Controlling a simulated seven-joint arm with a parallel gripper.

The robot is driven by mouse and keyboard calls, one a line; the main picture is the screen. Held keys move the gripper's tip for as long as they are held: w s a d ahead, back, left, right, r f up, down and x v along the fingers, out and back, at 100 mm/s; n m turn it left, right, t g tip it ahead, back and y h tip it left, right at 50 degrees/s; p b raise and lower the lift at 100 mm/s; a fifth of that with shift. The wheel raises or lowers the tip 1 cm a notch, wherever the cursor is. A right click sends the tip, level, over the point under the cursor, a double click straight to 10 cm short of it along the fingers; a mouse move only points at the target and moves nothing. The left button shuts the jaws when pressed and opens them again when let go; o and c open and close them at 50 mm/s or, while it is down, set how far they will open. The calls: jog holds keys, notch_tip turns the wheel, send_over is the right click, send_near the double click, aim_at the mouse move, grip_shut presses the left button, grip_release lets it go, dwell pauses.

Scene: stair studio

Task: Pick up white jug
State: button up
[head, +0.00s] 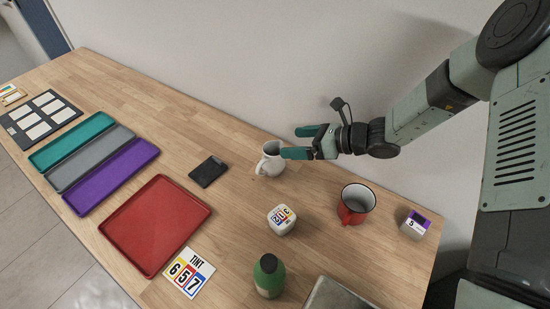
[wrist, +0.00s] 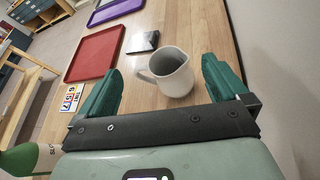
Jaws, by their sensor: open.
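The white jug (head: 271,160) stands upright on the wooden table near the wall, with its handle towards the left front. In the wrist view the white jug (wrist: 172,72) shows between and just beyond my two green fingers, its handle at the left. My gripper (head: 298,142) is open and empty, close to the jug on its right and slightly above it in the head view. The open fingers also show in the wrist view (wrist: 162,85). I cannot tell whether a finger touches the jug.
A black flat device (head: 208,171) lies left of the jug. A red mug (head: 356,204), a white lettered block (head: 281,219), a purple-topped block (head: 416,224) and a green bottle (head: 268,276) stand nearby. A red tray (head: 154,222) lies left. The wall runs close behind the jug.

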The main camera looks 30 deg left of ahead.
aim_at(284, 161)
jog(key=shift+m, duration=0.3)
jog(key=f, duration=0.8)
jog(key=shift+s+a+f, duration=0.1)
jog(key=shift+a, duration=0.25)
jog(key=shift+x, duration=2.4)
jog(key=c, duration=1.3)
jog(key=shift+o, duration=0.2)
notch_tip(284, 161, up, 18)
